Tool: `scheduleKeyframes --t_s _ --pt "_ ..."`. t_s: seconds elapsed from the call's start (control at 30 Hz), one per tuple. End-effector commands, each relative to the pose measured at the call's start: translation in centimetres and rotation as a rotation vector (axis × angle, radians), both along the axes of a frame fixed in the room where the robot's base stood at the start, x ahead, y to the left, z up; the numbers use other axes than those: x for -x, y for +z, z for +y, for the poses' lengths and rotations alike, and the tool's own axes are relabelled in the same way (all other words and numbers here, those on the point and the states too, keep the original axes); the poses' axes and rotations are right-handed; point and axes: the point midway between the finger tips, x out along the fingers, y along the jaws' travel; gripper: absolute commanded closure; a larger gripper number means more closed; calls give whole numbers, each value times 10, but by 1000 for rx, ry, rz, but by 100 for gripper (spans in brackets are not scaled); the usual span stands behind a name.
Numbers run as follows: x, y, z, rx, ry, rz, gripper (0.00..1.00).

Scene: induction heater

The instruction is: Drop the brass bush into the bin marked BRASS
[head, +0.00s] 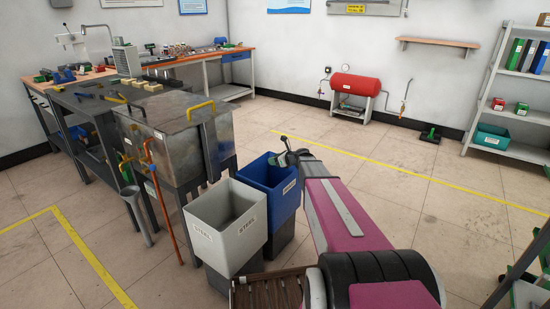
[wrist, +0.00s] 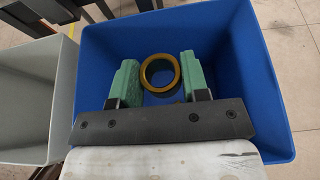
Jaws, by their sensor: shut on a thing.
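The brass bush (wrist: 147,73) is a short gold-coloured ring, seen in the wrist view between the two green fingers. My gripper (wrist: 160,80) is shut on it, with a finger on either side. Behind the ring in that view is the inside of a blue bin (wrist: 232,50). In the head view my gripper (head: 284,158) is at the blue bin's (head: 280,208) opening, and the bush cannot be made out there. The blue bin has a white label on its front, too small to read.
A grey bin (head: 214,238) marked STEEL stands directly left of the blue one; it also shows in the wrist view (wrist: 25,95). Open floor lies to the right, crossed by a yellow line.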

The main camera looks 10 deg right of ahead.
Motion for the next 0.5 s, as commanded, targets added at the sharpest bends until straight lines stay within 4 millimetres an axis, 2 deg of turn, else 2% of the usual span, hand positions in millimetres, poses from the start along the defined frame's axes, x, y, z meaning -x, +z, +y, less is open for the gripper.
scheduleKeyframes --t_s 0.23,0.5 --pt "-1 -27 0 -1 -1 1 85" --pt "0 -36 0 0 0 0 85"
